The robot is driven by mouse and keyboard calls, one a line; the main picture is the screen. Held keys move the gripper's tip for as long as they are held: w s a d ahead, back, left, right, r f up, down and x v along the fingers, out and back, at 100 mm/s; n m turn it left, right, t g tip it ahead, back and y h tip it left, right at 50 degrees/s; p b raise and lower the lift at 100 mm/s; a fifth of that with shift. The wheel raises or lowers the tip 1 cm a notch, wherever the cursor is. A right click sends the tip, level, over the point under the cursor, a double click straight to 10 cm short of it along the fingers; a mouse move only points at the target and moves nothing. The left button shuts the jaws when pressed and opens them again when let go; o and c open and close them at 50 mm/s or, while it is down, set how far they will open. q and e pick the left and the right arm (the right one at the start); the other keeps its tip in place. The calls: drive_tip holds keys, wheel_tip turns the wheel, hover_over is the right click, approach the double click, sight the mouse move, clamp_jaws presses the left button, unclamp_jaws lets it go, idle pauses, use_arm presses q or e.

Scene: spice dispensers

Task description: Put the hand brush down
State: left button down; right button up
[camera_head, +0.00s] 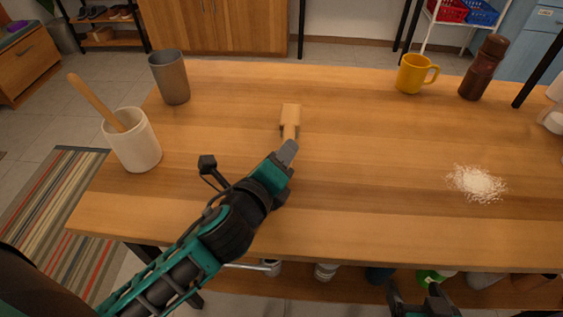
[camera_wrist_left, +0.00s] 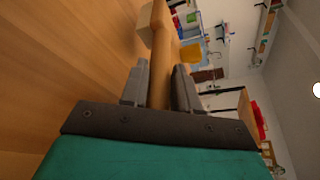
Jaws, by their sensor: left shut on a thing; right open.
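The hand brush (camera_head: 291,115) has a light wooden block head and a wooden handle. My left gripper (camera_head: 287,150) is shut on its handle, over the middle of the wooden table (camera_head: 370,190). In the left wrist view the handle of the brush (camera_wrist_left: 161,60) runs between the two fingers of the gripper (camera_wrist_left: 160,85), with the head beyond them. I cannot tell whether the brush touches the tabletop. My right gripper (camera_head: 424,300) is open and empty at the bottom edge of the head view, in front of the table. A pile of white grains (camera_head: 476,183) lies on the right of the table.
A white crock (camera_head: 138,150) with a wooden utensil (camera_head: 95,102) and a grey cup (camera_head: 171,80) stand at the left. A yellow mug (camera_head: 412,75) and a brown pepper mill (camera_head: 483,68) stand at the back right. The table's middle is clear around the brush.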

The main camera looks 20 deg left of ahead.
use_arm(q)
drive_tip(key=shift+f, duration=0.4)
drive_tip(key=shift+r, duration=0.1)
drive_tip(key=shift+f, duration=0.6)
drive_tip(key=c, duration=0.8)
unclamp_jaws()
drive_tip(key=shift+f, duration=0.1)
